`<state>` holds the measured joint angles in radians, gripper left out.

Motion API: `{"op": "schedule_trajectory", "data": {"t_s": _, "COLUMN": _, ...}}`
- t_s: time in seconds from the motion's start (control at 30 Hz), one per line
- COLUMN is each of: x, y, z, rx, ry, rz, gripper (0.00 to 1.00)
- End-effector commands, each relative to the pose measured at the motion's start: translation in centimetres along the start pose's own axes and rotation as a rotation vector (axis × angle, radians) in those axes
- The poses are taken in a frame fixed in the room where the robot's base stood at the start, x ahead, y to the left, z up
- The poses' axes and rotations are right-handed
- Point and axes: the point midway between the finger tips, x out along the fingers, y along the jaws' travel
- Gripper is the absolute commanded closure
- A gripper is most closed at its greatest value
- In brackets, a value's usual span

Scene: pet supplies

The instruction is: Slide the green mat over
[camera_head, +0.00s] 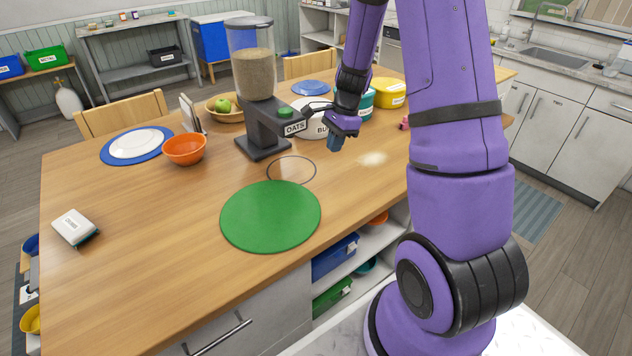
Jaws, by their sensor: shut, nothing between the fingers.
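The green mat (270,217) is a flat round disc. It lies on the wooden table near its front edge, with nothing on it. A thin dark ring outline (291,170) shows on the table just behind the mat, and the mat's back edge comes close to it or slightly over it. My gripper (334,146) is shut and empty. It hangs above the table, behind and to the right of the mat, apart from it. It is just right of the oats dispenser.
The oats dispenser (262,125) stands behind the ring outline. An orange bowl (185,149) and a white plate on a blue mat (112,149) are to the left. Table left of the mat is clear.

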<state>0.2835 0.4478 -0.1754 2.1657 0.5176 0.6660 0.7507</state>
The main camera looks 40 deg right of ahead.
Motion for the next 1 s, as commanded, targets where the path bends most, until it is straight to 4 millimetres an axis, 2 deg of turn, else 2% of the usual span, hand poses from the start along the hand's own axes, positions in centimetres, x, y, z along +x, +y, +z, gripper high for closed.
{"op": "schedule_trajectory", "data": {"t_s": 0.13, "x": 1.6, "y": -0.2, "z": -1.2, "rx": 0.063, "ry": -0.002, "rz": 0.012, "gripper": 1.0}}
{"op": "schedule_trajectory", "data": {"t_s": 0.37, "x": 3.3, "y": -0.2, "z": -1.4, "rx": 0.076, "ry": -0.004, "rz": 0.015, "gripper": 1.0}}
{"op": "schedule_trajectory", "data": {"t_s": 0.87, "x": 12.2, "y": -0.1, "z": -1.4, "rx": 0.075, "ry": -0.004, "rz": 0.016, "gripper": 1.0}}
{"op": "schedule_trajectory", "data": {"t_s": 0.9, "x": 12.1, "y": -0.2, "z": -0.4, "rx": 0.07, "ry": -0.003, "rz": 0.014, "gripper": 1.0}}
{"op": "schedule_trajectory", "data": {"t_s": 1.0, "x": 12.3, "y": -0.3, "z": 0.9, "rx": 0.07, "ry": -0.003, "rz": 0.014, "gripper": 1.0}}
